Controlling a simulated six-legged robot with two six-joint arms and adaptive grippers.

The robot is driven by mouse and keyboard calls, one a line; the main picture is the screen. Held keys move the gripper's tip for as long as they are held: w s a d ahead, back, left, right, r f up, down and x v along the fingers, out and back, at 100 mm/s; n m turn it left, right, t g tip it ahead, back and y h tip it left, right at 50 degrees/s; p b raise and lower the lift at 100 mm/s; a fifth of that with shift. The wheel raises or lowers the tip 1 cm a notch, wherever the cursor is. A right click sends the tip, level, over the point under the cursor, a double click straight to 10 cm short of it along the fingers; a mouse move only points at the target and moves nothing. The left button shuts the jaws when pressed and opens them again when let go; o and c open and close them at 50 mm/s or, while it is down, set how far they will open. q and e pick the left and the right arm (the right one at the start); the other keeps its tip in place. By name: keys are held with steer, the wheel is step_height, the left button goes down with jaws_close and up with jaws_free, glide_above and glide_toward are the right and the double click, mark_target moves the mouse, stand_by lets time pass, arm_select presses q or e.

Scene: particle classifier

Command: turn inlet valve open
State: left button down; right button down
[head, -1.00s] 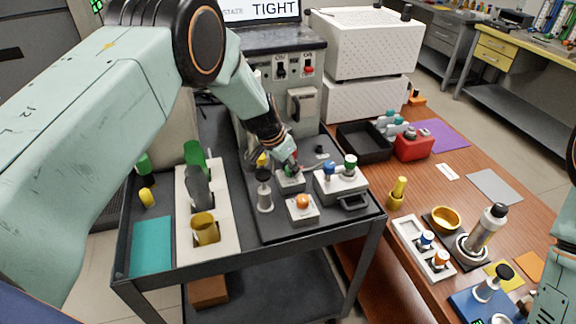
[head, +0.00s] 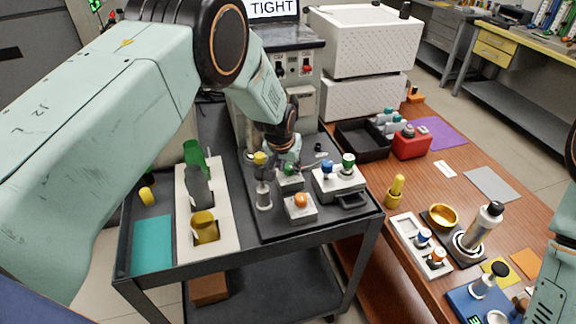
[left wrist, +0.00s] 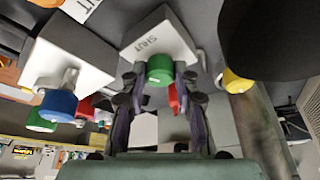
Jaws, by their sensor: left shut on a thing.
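A small grey valve block (head: 290,181) with a green knob (head: 288,169) stands on the dark tray of the cart. In the left wrist view the block (left wrist: 160,38) reads "SHUT", and its green knob (left wrist: 160,69) sits between my fingers. A red pointer-like part (left wrist: 174,97) shows beside the knob. My left gripper (head: 287,157) comes down from above; in the left wrist view the gripper (left wrist: 160,80) is shut on the green knob. The head view hides part of the contact. My right gripper is out of view; only part of that arm shows at the right edge.
Beside the valve are a block with blue and green knobs (head: 340,183), an orange-knobbed block (head: 301,207) and a black-topped post (head: 263,190). A yellow knob (head: 260,158) is close to my left gripper. The screen (head: 272,8) reads "TIGHT".

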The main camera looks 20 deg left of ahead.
arm_select(q)
steer(key=shift+w+r+n+y+b, duration=0.15)
steer(key=shift+w+n+y+b, duration=0.15)
steer(key=shift+n+b, duration=0.35)
steer(key=n+b, duration=0.2)
steer(key=b, duration=0.1)
steer(key=n+y+b, duration=0.1)
steer(key=n+b, duration=0.1)
steer(key=b, duration=0.2)
steer(key=n+y+b, duration=0.1)
steer(key=n+b, duration=0.2)
steer(key=shift+d+g+b, duration=0.3)
steer(key=shift+g, duration=0.1)
steer(key=shift+r+n+g+y+b, duration=0.1)
steer(key=shift+n+g+y+b, duration=0.2)
steer(key=shift+n+y+b, duration=0.65)
steer(key=shift+w+n+g, duration=0.1)
steer(key=shift+n+g, duration=0.2)
steer(key=shift+n, duration=0.9)
steer(key=shift+r, duration=0.1)
steer(key=c, duration=1.4)
jaws_free()
steer(key=shift+o, duration=1.9)
steer(key=shift+s, duration=0.2)
